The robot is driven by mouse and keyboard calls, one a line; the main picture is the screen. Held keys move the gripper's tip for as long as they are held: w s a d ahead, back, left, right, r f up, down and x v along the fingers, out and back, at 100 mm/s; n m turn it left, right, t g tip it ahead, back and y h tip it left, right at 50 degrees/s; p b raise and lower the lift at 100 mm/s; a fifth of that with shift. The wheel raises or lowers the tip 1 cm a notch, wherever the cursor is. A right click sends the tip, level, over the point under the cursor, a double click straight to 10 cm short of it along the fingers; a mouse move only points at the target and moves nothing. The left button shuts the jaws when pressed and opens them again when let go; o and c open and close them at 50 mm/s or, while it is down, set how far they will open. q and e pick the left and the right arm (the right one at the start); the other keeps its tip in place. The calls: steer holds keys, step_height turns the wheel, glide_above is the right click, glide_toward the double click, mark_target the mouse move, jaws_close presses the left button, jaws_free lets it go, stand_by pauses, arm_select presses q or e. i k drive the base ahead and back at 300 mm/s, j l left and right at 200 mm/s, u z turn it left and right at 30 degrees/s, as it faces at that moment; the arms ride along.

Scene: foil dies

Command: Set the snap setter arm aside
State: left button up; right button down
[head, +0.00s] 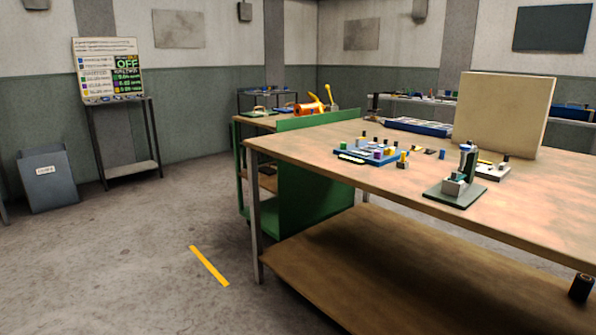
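A small press-like tool on a dark green base plate (453,195), perhaps the snap setter, stands near the front edge of the wooden workbench (320,146). An orange tool with a raised yellow handle (312,105) lies on a green cart behind the bench. Neither of my grippers is in view.
A blue tray of small coloured pieces (367,155) sits left of the press-like tool. A beige panel (503,113) stands upright behind it. The green cart (308,187) adjoins the bench's far left end. A yellow strip (209,265) marks the open concrete floor at left.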

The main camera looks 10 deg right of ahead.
mark_target(463, 154)
steer(key=z, duration=1.35)
